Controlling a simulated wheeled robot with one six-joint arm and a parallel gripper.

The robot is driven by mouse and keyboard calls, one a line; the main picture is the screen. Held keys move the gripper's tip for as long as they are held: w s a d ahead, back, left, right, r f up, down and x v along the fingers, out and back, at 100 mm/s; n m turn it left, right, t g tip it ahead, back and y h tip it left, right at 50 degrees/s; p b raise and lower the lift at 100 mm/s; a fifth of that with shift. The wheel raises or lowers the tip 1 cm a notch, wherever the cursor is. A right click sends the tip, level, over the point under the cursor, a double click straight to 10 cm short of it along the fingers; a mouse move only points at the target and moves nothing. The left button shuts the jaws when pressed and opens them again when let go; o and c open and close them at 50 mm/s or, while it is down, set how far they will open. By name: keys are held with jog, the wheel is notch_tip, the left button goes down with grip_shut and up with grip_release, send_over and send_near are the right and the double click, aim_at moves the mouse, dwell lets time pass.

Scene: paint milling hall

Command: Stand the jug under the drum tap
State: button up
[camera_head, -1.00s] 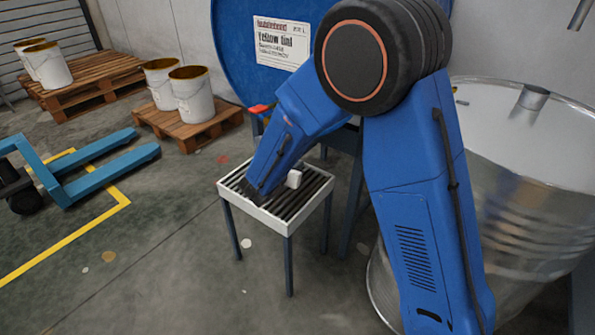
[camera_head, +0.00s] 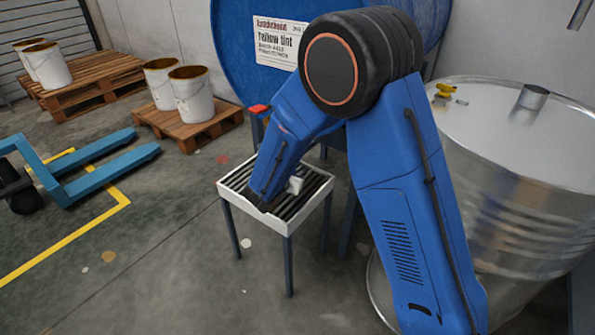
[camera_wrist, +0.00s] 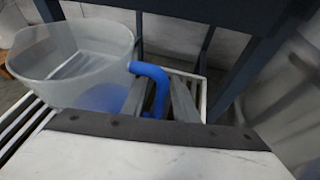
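The translucent jug (camera_wrist: 70,62) with a blue handle (camera_wrist: 160,88) shows in the wrist view. It looks upright over the slatted top of a small white-rimmed stand (camera_head: 257,223). My gripper (camera_wrist: 159,80) has one finger on each side of the handle. The fingers look apart, with a gap beside the handle, so it seems open around it. The blue drum (camera_head: 232,45), labelled yellow tint, lies behind the stand. A red tap lever (camera_head: 259,109) shows at its front; the spout is hidden.
A large steel drum (camera_head: 520,215) stands close on the right. A blue pallet truck (camera_head: 95,180) is at the left. White pails (camera_head: 192,98) stand on wooden pallets at the back left. The floor left of the stand is clear.

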jog(key=shift+r, duration=0.2)
jog(key=v, duration=1.2)
jog(key=shift+d, duration=0.15)
jog(key=s+d+r+m+g, duration=0.3)
jog(key=s+d+m, duration=0.15)
jog(key=d, duration=0.45)
jog(key=s+d+r+m+g+h, duration=0.1)
jog(key=s+d+r+m+g, duration=0.2)
jog(key=d+m, duration=0.45)
jog(key=s+d+r+m+g, duration=0.2)
jog(key=s+d+r+m, duration=0.15)
jog(key=d, duration=0.75)
jog(key=s+d+r+m+y, duration=0.2)
jog(key=s+m+y, duration=0.1)
jog(key=s+m, duration=0.4)
jog(key=s+d+r+m+y, duration=0.1)
jog(key=s+m+y, duration=0.3)
jog(key=s+m, duration=0.4)
jog(key=s+r, duration=0.1)
jog(key=s, duration=0.4)
jog(key=shift+s+d+r+t, duration=0.3)
jog(key=shift+s+d+r, duration=0.05)
jog(key=shift+s+r, duration=0.05)
